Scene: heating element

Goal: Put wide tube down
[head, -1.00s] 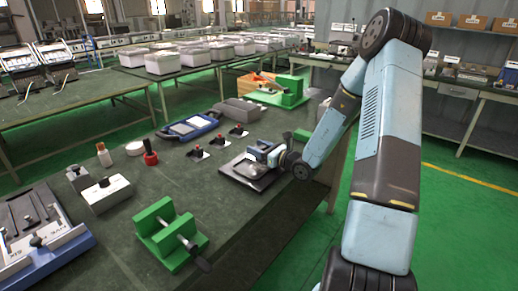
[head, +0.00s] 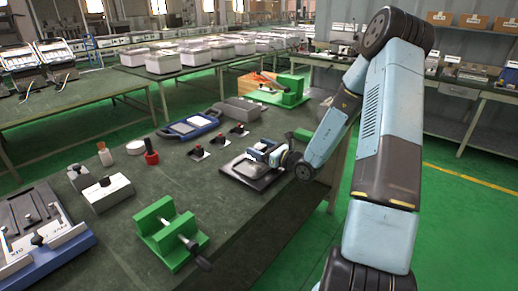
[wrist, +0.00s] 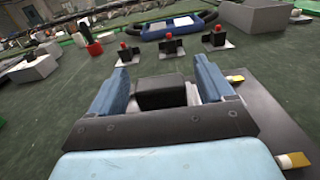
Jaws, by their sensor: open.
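My gripper (head: 264,153) is low over a dark flat plate (head: 240,174) near the right edge of the green-topped table. In the wrist view my gripper (wrist: 162,75) has its two blue fingers spread apart. A dark block (wrist: 162,93) with a pale part at its right shows between the fingers. I cannot tell whether the fingers touch it. The dark plate (wrist: 262,112) lies below and to the right, with brass-coloured bits at its edge. I cannot make out a wide tube for certain; the fingers hide part of the area between them.
Three small red-topped fixtures (head: 218,140) stand beyond the plate. A blue-framed tray (head: 188,125) lies behind them. Bare tabletop (head: 190,185) lies left of the plate.

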